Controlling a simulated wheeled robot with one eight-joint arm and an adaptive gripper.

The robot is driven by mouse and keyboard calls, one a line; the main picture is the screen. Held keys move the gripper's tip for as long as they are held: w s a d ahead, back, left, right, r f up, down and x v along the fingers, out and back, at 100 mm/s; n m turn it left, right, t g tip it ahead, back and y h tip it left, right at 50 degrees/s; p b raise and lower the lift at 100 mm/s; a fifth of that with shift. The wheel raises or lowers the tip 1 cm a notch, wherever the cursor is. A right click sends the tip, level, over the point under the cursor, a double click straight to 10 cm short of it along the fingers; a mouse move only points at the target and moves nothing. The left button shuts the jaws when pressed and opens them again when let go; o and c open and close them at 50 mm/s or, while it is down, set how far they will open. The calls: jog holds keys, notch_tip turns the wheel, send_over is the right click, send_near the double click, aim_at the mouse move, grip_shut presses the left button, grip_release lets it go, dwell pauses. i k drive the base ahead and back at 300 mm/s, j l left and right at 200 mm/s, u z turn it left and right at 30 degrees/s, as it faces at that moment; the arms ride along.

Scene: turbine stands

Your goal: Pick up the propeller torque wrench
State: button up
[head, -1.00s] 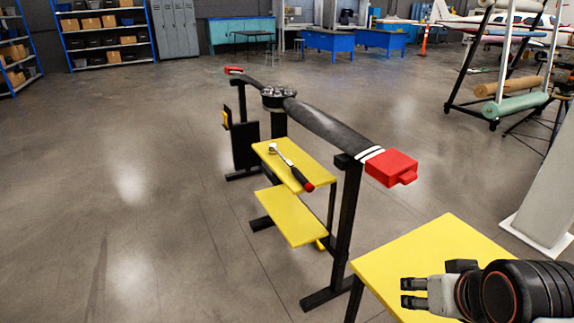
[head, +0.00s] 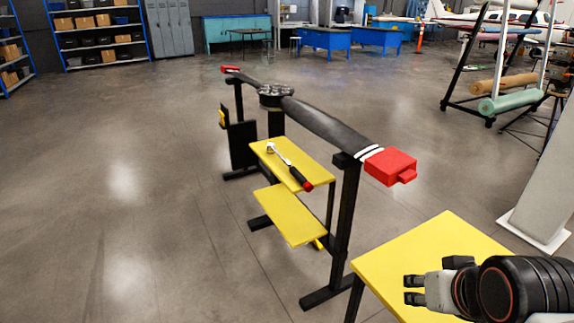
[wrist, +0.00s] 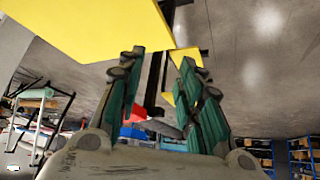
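The torque wrench (head: 290,168) lies on the upper yellow shelf (head: 313,167) of the propeller stand in the head view. It has a silver shaft, a round head at the far left end and a black handle with a red tip at the near right. My gripper (head: 412,290) is at the lower right of the head view, over the nearer yellow table (head: 430,250), well apart from the wrench. In the wrist view its two green-padded fingers (wrist: 160,95) stand apart with nothing between them. I cannot make out the wrench in the wrist view.
A dark propeller (head: 320,122) with a red tip cover (head: 390,166) rests above the shelves on black posts (head: 345,225). A lower yellow shelf (head: 290,216) juts out below. Open floor (head: 130,215) lies to the left. A roll rack (head: 510,95) stands at right.

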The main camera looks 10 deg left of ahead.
aim_at(301, 179)
jog(key=i+j, duration=0.15)
jog(key=j, duration=0.25)
jog(key=i+j+z, duration=0.15)
jog(key=j, duration=0.2)
jog(key=i+j, duration=0.15)
jog(key=j, duration=0.25)
jog(key=i+j+z, duration=0.15)
jog(key=j, duration=0.25)
jog(key=i+j, duration=0.15)
jog(key=j, duration=0.25)
jog(key=i+j+z, duration=0.15)
jog(key=j, duration=0.25)
jog(key=i+j, duration=0.1)
jog(key=j, duration=1.65)
jog(key=i+l+z, duration=0.25)
